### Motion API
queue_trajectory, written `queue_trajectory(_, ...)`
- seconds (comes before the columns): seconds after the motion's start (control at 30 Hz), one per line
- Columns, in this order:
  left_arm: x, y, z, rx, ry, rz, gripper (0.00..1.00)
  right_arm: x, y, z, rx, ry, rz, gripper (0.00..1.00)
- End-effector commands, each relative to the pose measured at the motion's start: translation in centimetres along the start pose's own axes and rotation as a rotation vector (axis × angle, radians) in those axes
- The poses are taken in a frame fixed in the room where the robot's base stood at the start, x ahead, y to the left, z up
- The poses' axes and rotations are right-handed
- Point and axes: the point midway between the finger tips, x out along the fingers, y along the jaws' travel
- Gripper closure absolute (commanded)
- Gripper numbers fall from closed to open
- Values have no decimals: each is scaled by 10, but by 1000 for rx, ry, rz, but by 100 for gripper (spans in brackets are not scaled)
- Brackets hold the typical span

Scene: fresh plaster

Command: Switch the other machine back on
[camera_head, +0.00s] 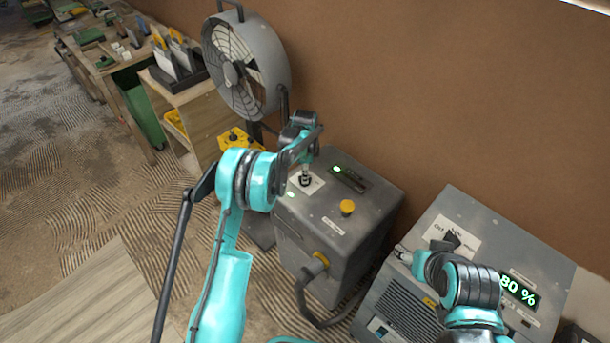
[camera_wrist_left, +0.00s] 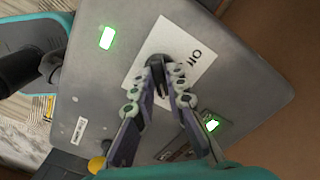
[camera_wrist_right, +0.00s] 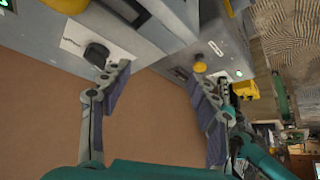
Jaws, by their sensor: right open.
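A grey machine (camera_head: 330,215) stands by the wall, with a black knob (camera_wrist_left: 156,68) on a white label and a lit green lamp (camera_wrist_left: 107,38). My left gripper (camera_head: 305,174) comes down on it; in the left wrist view its fingertips close around the knob. A second grey machine (camera_head: 500,250), at the right, has a lit display (camera_head: 518,291) ending in "80 %". Its dark knob (camera_wrist_right: 97,53) sits on a white label, partly hidden in the head view. My right gripper (camera_wrist_right: 158,88) is open and empty, one fingertip close to that knob.
The left machine has a yellow button (camera_head: 347,207) on top and a hose at its front. A grey fan (camera_head: 245,65) stands behind it. Work tables (camera_head: 110,65) are at the upper left. The brown wall (camera_head: 450,90) is close behind both machines.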

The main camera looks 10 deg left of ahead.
Motion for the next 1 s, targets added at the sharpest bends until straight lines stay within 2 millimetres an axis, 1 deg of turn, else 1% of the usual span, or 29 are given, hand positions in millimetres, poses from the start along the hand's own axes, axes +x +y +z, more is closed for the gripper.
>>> queue_trajectory(0.03,0,0,0,1,0,-1,77,0,0,0,0,0,0,39)
queue_trajectory(0.07,0,0,0,1,0,-1,69,0,0,0,0,0,0,39)
queue_trajectory(0.1,0,0,0,0,0,-1,66,0,0,0,0,0,0,39)
queue_trajectory(0.37,0,0,0,0,0,0,66,0,0,0,0,0,0,39)
queue_trajectory(0.47,-6,0,0,0,0,0,66,0,0,0,0,0,0,39)
queue_trajectory(0.57,-19,0,0,0,0,0,66,0,0,0,0,0,0,39)
queue_trajectory(0.8,-72,0,0,0,0,0,66,0,0,0,0,0,0,39)
queue_trajectory(0.9,-92,0,0,0,0,0,66,0,0,0,0,0,0,39)
queue_trajectory(1.0,-106,0,0,0,0,0,66,0,0,0,0,0,0,39)
